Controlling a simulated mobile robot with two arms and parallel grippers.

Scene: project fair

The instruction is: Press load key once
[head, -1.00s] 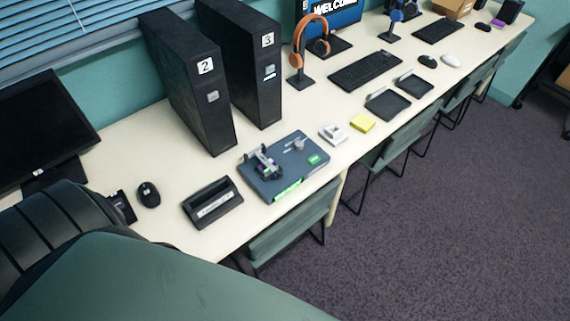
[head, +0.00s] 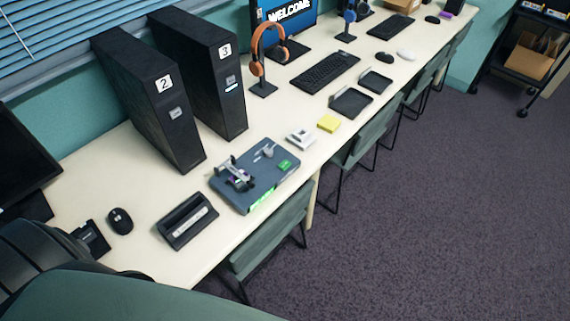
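A flat grey-blue device (head: 262,188) lies on the long cream table. It carries a metal clamp-like mechanism (head: 236,177) with a purple bit under it, a small grey knob or lever (head: 266,152), a green label (head: 286,165) on top and a green strip (head: 262,200) on its front edge. Which part is the load key cannot be told at this size. Neither of my grippers is in view.
Black towers marked 2 (head: 160,110) and 3 (head: 215,80) stand behind the device. A black holder (head: 187,221) and a mouse (head: 120,221) are left of it. A small white-grey item (head: 300,138) and yellow pad (head: 328,123) are right. Chairs (head: 268,235) line the front edge.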

